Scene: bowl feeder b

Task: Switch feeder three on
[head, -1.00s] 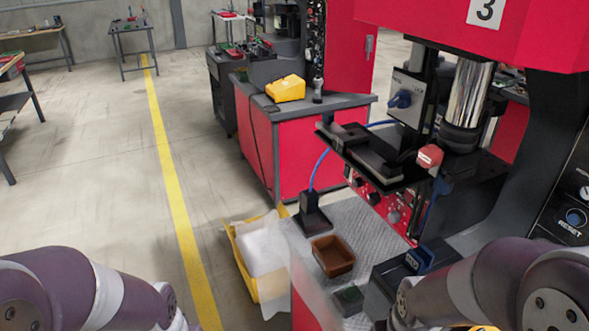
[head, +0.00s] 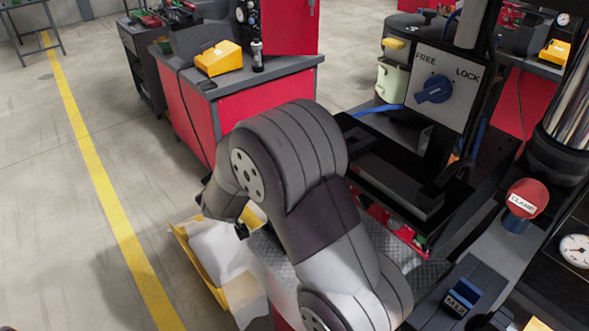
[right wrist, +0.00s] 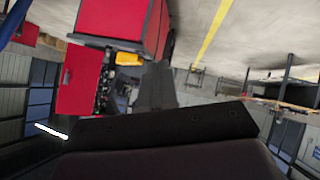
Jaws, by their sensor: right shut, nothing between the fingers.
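No part labelled as feeder three shows now. On the press, a grey plate marked FREE and LOCK (head: 448,85) carries a blue rotary knob (head: 434,89). A red round knob marked CLAMP (head: 526,199) stands at the right. A red control panel (head: 385,218) sits low under the dark press table, partly hidden by my right arm. My right arm crosses the middle of the head view and bends down to the left, largely hiding its gripper. My right gripper's dark body (right wrist: 165,127) fills the lower right wrist view; it is shut and empty. My left gripper is out of view.
A yellow bin with white lining (head: 210,262) stands left of my arm. A black block with a blue part (head: 462,297) lies at the lower right, near a gauge (head: 575,250). A red cabinet (head: 265,95) carries a yellow box (head: 218,58).

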